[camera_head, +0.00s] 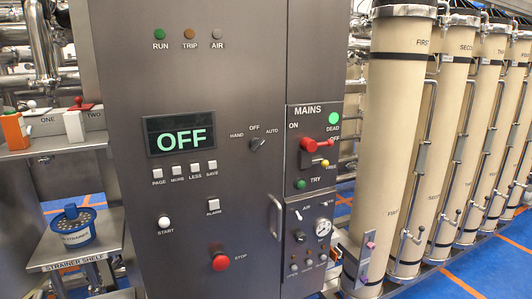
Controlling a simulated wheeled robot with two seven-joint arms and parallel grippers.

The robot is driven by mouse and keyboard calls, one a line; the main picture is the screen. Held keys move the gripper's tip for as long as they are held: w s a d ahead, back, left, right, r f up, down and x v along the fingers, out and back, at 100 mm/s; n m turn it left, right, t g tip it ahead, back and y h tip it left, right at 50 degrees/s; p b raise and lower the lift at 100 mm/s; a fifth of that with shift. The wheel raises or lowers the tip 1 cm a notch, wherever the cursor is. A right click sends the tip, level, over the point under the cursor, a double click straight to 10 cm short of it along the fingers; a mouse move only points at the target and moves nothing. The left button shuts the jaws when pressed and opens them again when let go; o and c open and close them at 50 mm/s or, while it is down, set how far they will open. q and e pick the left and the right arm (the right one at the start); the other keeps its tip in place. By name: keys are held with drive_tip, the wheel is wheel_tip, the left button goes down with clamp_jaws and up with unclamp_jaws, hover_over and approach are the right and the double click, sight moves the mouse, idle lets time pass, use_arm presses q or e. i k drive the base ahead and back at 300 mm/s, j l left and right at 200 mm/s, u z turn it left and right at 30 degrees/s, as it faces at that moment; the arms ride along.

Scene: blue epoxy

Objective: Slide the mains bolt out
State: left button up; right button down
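The mains panel (315,112) is on the right side of the grey steel cabinet. Its red handle (316,144) lies roughly level, pointing right, between the ON and OFF marks. A green lamp (334,118) above it is lit by the word DEAD. Just below the handle is a small yellow knob (325,163) by a small label that seems to read FREE; it looks like the bolt's end, but the bolt's shaft is too small to make out. A green TRY button (300,184) sits lower left. Neither of my grippers is in view.
A cabinet door handle (275,216) stands out left of the air panel with its gauge (323,227). Tall cream columns (393,120) stand close on the right. A strainer shelf (85,251) holding a blue strainer (72,227) is at lower left.

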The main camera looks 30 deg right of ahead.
sight(325, 164)
drive_tip(key=z, duration=1.25)
